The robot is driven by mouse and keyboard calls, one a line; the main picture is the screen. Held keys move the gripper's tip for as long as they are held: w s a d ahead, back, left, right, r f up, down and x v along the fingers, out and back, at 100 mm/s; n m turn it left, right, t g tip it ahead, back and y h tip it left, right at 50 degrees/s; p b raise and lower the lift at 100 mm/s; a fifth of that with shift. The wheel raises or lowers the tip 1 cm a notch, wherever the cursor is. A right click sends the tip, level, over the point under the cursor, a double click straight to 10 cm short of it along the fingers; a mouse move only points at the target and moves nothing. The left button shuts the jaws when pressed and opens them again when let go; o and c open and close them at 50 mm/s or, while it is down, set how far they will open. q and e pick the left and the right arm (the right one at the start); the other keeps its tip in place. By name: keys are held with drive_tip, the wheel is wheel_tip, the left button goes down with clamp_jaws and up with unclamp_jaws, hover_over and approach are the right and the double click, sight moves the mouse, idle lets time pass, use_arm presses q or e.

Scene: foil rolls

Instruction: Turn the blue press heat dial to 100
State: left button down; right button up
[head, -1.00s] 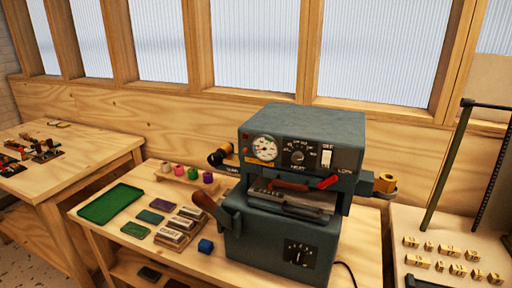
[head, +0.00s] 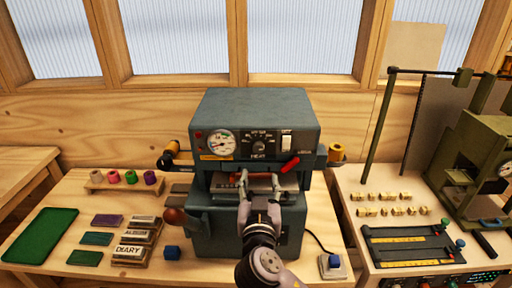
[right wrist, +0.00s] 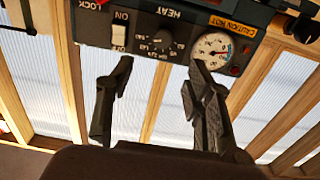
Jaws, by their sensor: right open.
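The blue-grey press (head: 255,105) stands in the middle of the wooden table. Its black heat dial (head: 259,146) is on the upper front panel, between a round gauge (head: 221,142) and a white switch (head: 286,142). The dial's setting is too small to read. My right gripper (head: 260,181) is in front of the press, below the dial, open and empty. In the right wrist view the panel appears upside down, and the dial (right wrist: 154,39) lies beyond the open fingertips (right wrist: 162,68), roughly between them and not touched. My left gripper is not in view.
A red-tipped lever (head: 290,164) sticks out right of the dial. A cable runs to a blue-button box (head: 333,265) at right.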

sight(258, 151)
drive_tip(key=w+p, duration=0.1)
drive_tip(key=w, duration=0.3)
drive_tip(key=w+p, duration=0.1)
drive_tip(key=w, duration=0.3)
drive_tip(key=w+p, duration=0.2)
drive_tip(key=w, duration=0.2)
drive_tip(key=shift+w+a, duration=0.2)
drive_tip(key=shift+a, duration=0.05)
drive_tip(key=shift+w, duration=0.45)
drive_tip(key=shift+w+f, duration=0.1)
drive_tip(key=shift+c, duration=0.6)
